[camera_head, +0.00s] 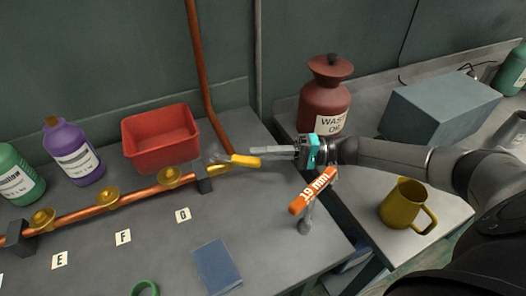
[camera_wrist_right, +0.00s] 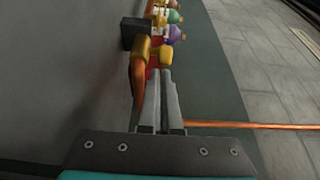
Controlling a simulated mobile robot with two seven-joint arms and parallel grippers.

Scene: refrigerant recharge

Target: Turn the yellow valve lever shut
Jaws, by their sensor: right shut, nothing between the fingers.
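The yellow valve lever (camera_head: 245,160) lies roughly sideways at the right end of the copper pipe run (camera_head: 136,196), beside a dark pipe block (camera_head: 204,182). My right gripper (camera_head: 271,150) comes in from the right, with its fingers shut and empty. In the head view the fingertips are just right of the lever's free end; I cannot tell whether they touch it. In the right wrist view the closed fingers (camera_wrist_right: 165,74) point toward yellow and copper-coloured parts, partly hidden behind them. My left gripper is not in view.
A red bin (camera_head: 160,155), purple bottle (camera_head: 73,150) and green bottle (camera_head: 18,176) stand behind the pipe. A waste oil jug (camera_head: 324,100), grey box (camera_head: 440,105) and yellow mug (camera_head: 403,205) stand right. A blue book (camera_head: 217,266) lies in front.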

